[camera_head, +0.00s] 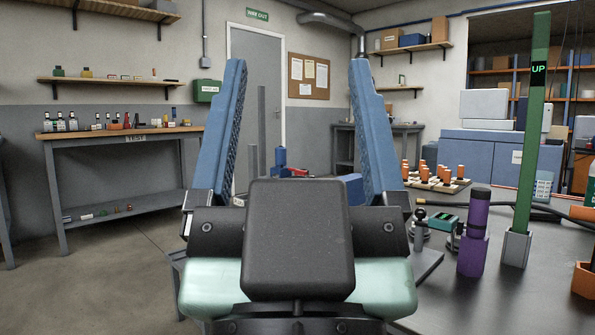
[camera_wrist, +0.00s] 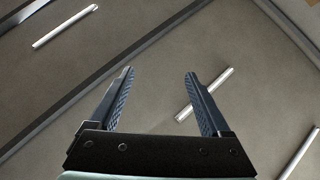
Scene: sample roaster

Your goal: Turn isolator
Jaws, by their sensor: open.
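My gripper (camera_head: 298,65) stands upright in front of the head camera, its two blue ribbed fingers wide apart with nothing between them. In the wrist view my gripper (camera_wrist: 160,74) is also open and empty. I cannot pick out an isolator for certain. A small grey box (camera_head: 205,62) sits on a vertical conduit on the back wall, left of the door and well beyond my gripper. It is too small to show a handle or its position. The fingers hide parts of the room behind them.
A workbench (camera_head: 120,137) with bottles stands at the left. A dark table (camera_head: 455,300) at the right carries a purple cylinder (camera_head: 473,230) and a green upright bar (camera_head: 533,130) marked "UP". A grey door (camera_head: 262,80) is at the back. Floor (camera_head: 110,270) is clear at the left.

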